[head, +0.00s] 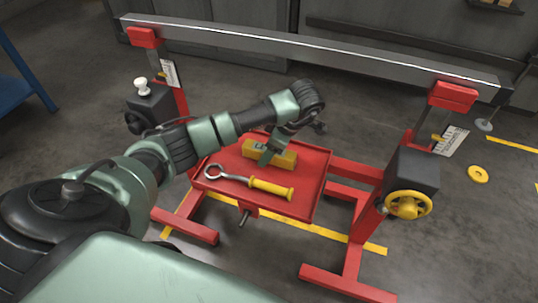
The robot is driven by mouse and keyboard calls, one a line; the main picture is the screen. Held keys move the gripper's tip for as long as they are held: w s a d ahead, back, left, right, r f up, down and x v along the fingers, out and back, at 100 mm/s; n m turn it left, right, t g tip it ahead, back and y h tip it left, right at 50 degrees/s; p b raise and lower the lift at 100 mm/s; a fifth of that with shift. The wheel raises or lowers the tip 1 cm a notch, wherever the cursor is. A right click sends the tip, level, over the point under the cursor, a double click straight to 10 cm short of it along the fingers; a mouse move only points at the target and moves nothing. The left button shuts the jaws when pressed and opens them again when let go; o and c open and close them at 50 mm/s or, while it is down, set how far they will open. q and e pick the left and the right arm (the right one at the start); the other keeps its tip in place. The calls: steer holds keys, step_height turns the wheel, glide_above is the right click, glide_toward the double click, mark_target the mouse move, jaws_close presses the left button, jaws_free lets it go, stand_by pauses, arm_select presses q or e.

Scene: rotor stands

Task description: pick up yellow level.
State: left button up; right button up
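The yellow level (288,159) is a yellow bar with dark windows lying on the red tray (311,187), towards its back left. My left gripper (267,157) reaches down from above at the level, and a green finger crosses its front face. The far finger is hidden, so I cannot tell whether the gripper is open or shut on the level. My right gripper is not in view.
A wrench-like tool with a ring end and yellow handle (271,187) lies on the tray in front of the level. A red stand with a grey crossbar (325,53) surrounds the tray. A yellow handwheel (408,205) is at right.

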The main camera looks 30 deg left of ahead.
arm_select(q)
jaws_close()
steer(key=shift+r, duration=0.15)
